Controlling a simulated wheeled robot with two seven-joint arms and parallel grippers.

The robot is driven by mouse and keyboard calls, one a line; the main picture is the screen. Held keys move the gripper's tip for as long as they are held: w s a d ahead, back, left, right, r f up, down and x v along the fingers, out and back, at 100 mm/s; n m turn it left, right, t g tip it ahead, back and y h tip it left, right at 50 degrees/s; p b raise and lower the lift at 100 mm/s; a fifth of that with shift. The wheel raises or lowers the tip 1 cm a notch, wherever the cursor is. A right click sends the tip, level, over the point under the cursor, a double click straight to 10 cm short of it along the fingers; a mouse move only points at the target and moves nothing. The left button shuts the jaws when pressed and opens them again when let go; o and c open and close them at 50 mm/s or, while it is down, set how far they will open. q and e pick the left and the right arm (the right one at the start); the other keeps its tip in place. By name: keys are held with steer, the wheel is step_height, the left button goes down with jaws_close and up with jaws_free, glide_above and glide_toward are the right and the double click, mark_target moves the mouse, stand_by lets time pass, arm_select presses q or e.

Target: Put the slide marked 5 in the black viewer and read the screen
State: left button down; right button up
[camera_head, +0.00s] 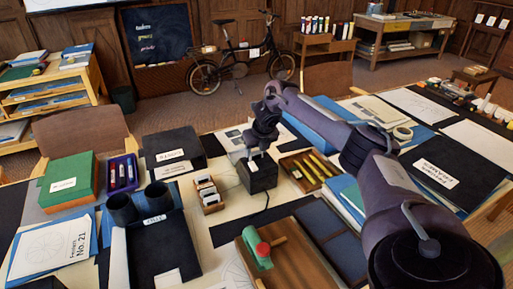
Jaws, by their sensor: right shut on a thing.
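My right arm reaches in from the right. Its gripper (252,157) points down just above a small black box (258,178) with a cable at its front, which looks like the viewer. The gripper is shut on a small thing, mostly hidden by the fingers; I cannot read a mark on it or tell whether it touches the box. A wooden rack (211,206) with pale slides stands left of the box; their marks are too small to read. No screen reading is visible. My left gripper is not in view.
A larger black box (172,147), a green box (69,184) and a purple tray (122,172) stand at left. A wooden pencil tray (309,166) is right of the viewer. A wooden board (300,265) with a green-and-red tool (258,249) lies in front.

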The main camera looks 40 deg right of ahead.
steer(key=shift+w, duration=0.1)
stand_by(0.6)
steer(key=o, duration=1)
steer(key=d+v, duration=0.1)
steer(key=v, duration=0.6)
steer(key=shift+a+r, duration=0.3)
steer(key=shift+a, duration=0.25)
